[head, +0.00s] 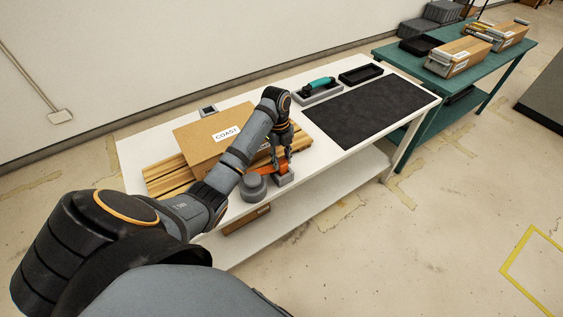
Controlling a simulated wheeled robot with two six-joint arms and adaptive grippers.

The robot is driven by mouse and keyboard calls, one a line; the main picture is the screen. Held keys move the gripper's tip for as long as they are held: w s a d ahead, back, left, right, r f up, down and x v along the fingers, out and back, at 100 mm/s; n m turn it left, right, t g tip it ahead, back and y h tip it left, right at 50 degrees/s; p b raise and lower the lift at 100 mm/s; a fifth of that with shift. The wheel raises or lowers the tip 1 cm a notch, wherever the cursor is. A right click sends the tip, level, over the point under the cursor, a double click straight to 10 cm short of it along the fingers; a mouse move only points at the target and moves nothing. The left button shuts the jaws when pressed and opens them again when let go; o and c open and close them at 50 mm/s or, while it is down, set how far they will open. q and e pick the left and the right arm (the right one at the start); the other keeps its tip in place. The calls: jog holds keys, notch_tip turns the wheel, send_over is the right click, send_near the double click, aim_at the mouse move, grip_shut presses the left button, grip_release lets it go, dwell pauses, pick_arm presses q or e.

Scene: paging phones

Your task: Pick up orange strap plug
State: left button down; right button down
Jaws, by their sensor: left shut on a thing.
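The orange strap (261,169) shows near the front edge of the white table, running beside the cardboard box. My left gripper (281,163) reaches down over its right end, above a small grey block (285,180). It is shut on the orange strap plug, which the fingers largely hide. I cannot tell whether the plug is clear of the grey block. A grey round piece (253,187) sits just left of the block. My right gripper is not in view.
A cardboard box labelled "COAST" (205,140) lies on wooden slats (170,178) at left. A black mat (370,108) covers the right of the white table (330,150). Behind it are a grey tray with a teal-handled tool (318,86) and a black tray (361,73).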

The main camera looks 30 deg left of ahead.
aim_at(280, 163)
pick_arm(q)
jog(key=r, duration=0.1)
jog(key=r+p, duration=0.1)
jog(key=r, duration=0.2)
jog(key=shift+s+a+p, duration=0.25)
jog(key=shift+s+p, duration=0.05)
jog(key=shift+p, duration=0.05)
jog(key=s+a+r+p, duration=0.1)
jog(key=s+a+r, duration=0.2)
jog(key=s+r, duration=0.1)
jog(key=s+a+r+p, duration=0.1)
jog(key=s+a+r, duration=0.2)
jog(key=s, duration=0.4)
jog(key=shift+s+a+r, duration=0.15)
jog(key=shift+s+r, duration=0.15)
jog(key=shift+r, duration=0.2)
